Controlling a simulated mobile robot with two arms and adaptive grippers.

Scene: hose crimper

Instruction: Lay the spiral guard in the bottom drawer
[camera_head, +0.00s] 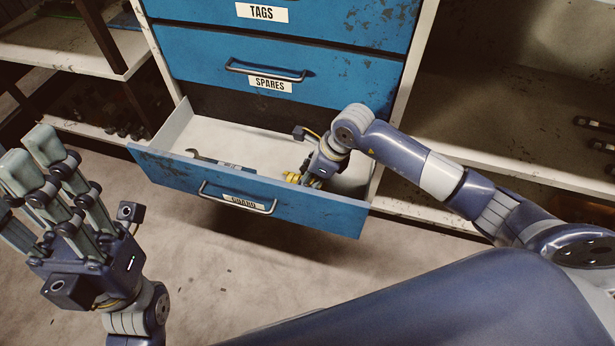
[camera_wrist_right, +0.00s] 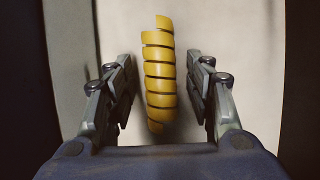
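The spiral guard (camera_wrist_right: 160,78) is a yellow coil, seen upright in the right wrist view between the fingers of my right gripper (camera_wrist_right: 160,62). A gap shows on each side of it, so the gripper is open around it and not pinching it. In the head view the yellow guard (camera_head: 292,177) shows low inside the open bottom drawer (camera_head: 170,168), partly hidden by my right gripper (camera_head: 303,176). Whether it rests fully on the drawer floor is hard to tell. My left gripper (camera_head: 45,165) is open and empty, fingers up, at the left, away from the drawer.
A wrench-like tool (camera_head: 208,159) lies in the left part of the drawer. The closed SPARES drawer (camera_head: 200,62) and TAGS drawer (camera_head: 340,20) sit above. Open shelves (camera_head: 500,160) stand to the right and left.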

